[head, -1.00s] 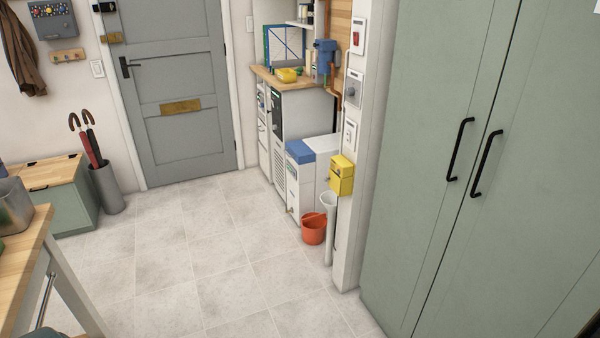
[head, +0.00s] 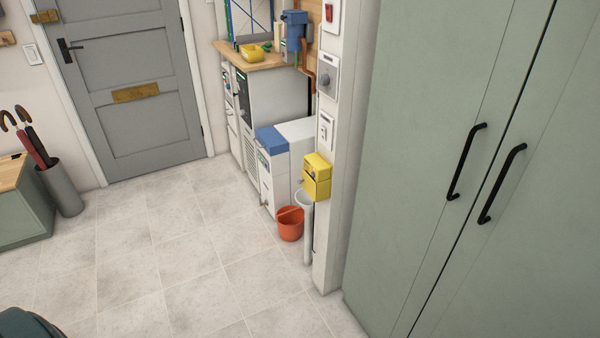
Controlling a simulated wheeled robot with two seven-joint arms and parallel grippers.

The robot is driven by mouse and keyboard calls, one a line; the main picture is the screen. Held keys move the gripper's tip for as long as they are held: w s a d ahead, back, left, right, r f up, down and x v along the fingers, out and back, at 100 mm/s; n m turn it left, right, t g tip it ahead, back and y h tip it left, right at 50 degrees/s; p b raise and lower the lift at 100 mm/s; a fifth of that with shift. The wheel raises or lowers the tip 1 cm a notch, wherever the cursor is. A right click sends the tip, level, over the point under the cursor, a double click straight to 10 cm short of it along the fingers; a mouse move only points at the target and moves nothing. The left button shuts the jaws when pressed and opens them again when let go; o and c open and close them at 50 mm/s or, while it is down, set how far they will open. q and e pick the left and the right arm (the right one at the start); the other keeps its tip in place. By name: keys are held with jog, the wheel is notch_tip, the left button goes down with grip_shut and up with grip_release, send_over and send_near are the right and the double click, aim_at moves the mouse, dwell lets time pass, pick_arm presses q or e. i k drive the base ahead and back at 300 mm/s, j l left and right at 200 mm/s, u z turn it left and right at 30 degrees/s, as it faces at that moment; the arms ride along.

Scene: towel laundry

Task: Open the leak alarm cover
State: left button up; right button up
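A yellow box (head: 317,178) is fixed low on the white wall end, above a white standpipe (head: 304,228). It may be the leak alarm; its lid looks shut, but its details are small. Above it on the same wall are a white panel with a red part (head: 329,12), a grey-white box with a round knob (head: 325,76) and a white switch plate (head: 326,132). I cannot tell for sure which of these is the leak alarm. Neither of my grippers is in view.
An orange-red bucket (head: 290,229) stands on the floor by the standpipe. A white unit with a blue top (head: 271,140) stands behind it. Tall green cupboards (head: 420,150) fill the right side. The tiled floor (head: 165,255) in front is clear.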

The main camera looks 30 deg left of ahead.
aim_at(309, 185)
jog(key=i+j+z, duration=0.25)
jog(key=i+j, duration=0.15)
jog(key=j, duration=0.2)
jog(key=i+j+z, duration=0.1)
jog(key=j, duration=0.2)
jog(key=i+j+z, duration=0.1)
jog(key=j, duration=0.25)
jog(key=i, duration=0.1)
